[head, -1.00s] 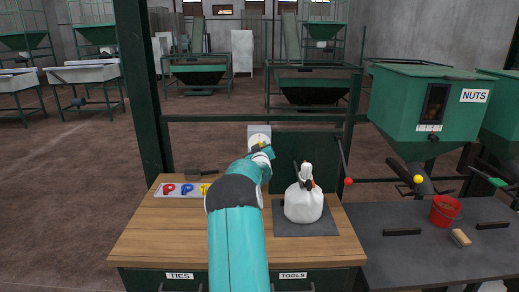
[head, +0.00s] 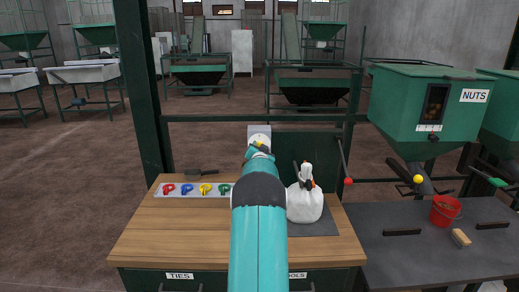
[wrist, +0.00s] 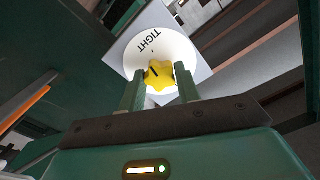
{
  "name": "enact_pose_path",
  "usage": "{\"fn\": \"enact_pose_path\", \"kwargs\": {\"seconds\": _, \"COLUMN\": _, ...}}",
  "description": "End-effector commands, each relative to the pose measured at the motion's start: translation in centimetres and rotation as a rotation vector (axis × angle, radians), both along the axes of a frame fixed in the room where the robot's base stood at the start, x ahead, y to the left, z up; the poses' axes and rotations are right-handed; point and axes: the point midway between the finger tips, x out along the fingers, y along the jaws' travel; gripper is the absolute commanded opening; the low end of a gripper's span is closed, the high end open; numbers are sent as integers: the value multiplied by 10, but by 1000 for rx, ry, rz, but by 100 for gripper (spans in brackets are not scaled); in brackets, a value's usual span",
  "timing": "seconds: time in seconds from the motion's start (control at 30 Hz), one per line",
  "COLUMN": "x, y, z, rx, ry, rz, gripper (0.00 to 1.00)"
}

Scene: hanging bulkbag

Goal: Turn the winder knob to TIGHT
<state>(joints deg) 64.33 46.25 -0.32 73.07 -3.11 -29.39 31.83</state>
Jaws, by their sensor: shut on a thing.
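The winder knob (wrist: 160,74) is yellow and lobed, with a dark pointer line, on a white round dial (wrist: 185,50) marked TIGHT. The TIGHT mark is at the dial's upper left. My gripper (wrist: 159,88) has its two green fingers on either side of the knob, shut on it. In the head view the dial (head: 259,131) is on a pale plate on the frame, and my gripper (head: 258,146) covers much of the knob.
A tied white bag (head: 304,203) stands on a dark mat right of my arm. Red, blue, yellow and green ties (head: 187,189) lie on a strip at the left of the wooden bench (head: 160,235). A red-ended lever (head: 347,181) is at the right post.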

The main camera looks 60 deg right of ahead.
Motion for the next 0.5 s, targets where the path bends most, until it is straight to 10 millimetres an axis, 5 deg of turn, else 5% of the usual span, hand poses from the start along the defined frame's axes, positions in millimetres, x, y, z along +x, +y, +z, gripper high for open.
{"fn": "enact_pose_path", "kwargs": {"seconds": 0.5, "x": 0, "y": 0, "z": -1, "rx": 165, "ry": -322, "rz": 0, "gripper": 10}}
